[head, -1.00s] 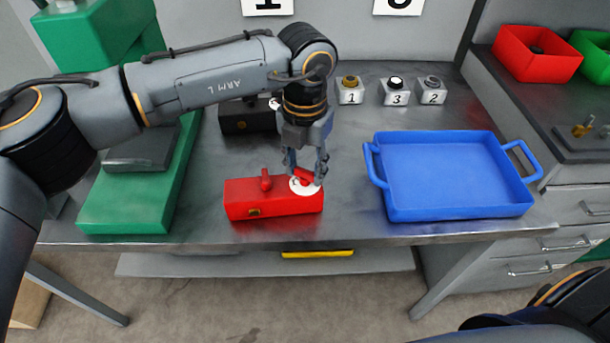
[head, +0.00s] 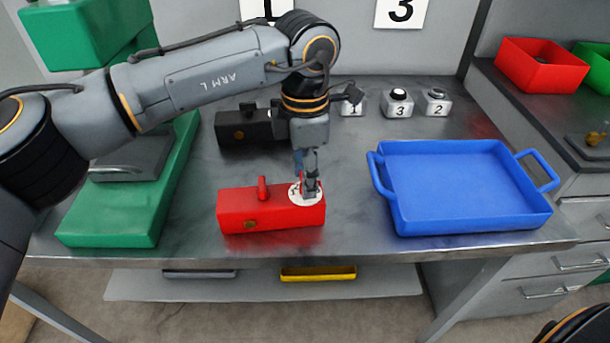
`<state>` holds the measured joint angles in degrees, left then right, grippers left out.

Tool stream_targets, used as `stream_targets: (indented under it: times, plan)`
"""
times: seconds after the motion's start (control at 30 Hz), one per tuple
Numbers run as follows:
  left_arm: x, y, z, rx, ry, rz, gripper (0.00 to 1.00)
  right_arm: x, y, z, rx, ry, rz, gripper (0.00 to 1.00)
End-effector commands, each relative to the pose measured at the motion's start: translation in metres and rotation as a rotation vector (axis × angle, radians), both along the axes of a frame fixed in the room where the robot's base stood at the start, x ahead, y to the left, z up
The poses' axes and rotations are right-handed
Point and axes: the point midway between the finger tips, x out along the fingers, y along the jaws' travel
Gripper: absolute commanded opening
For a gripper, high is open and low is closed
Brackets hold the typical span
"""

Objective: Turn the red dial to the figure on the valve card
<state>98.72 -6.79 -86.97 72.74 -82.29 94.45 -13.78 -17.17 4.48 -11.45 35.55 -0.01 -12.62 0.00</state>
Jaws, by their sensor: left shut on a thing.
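A red box (head: 248,209) stands near the front edge of the bench. On its top are a small red lever (head: 262,188) at the left-middle and a white dial plate (head: 296,192) with dark marks at the right. My left gripper (head: 310,190) points down over the plate and is shut on the red dial's knob, which its fingers hide. The dial's marks and pointer are too small or covered to read. A wall card (head: 401,12) shows a 3. Another card (head: 266,8) is cut off by the top edge. I cannot tell which is the valve card.
A blue tray (head: 384,202) stands right of the red box. Behind are a black box (head: 233,131) and small blocks numbered 1 (head: 351,109), 3 (head: 398,106) and 2 (head: 436,105). A green press-like stand (head: 110,225) is at left. Red bin (head: 540,68) at far right.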

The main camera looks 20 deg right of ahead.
Motion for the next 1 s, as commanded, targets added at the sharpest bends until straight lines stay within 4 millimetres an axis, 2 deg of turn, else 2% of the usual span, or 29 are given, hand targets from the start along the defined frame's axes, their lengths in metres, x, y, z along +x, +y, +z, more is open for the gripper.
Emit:
stream_targets:
  times: [0.33, 0.8, 0.83, 0.93, 1.0]
  plan:
    - [0.0003, -0.0003, 0.0005, -0.001, -0.001, -0.11, 0.09, -0.0002, -0.0022, -0.0038, -0.002, 0.001, 0.001, 0.4]
    - [0.0004, -0.0003, 0.0008, -0.001, -0.002, -0.12, 0.09, -0.0004, -0.0025, -0.004, -0.003, 0.0, 0.001, 0.4]
    - [0.0004, -0.0003, 0.0008, -0.001, -0.002, -0.12, 0.45, -0.0004, -0.0025, -0.004, -0.003, 0.0, 0.001, 0.4]
    - [0.0004, -0.0002, 0.0007, -0.001, -0.002, -0.12, 0.64, -0.0004, -0.0025, -0.004, -0.003, 0.0, 0.001, 0.4]
    - [0.0003, -0.0002, 0.0006, -0.001, -0.001, -0.12, 0.64, -0.0004, -0.0025, -0.004, -0.003, 0.0, 0.001, 0.4]
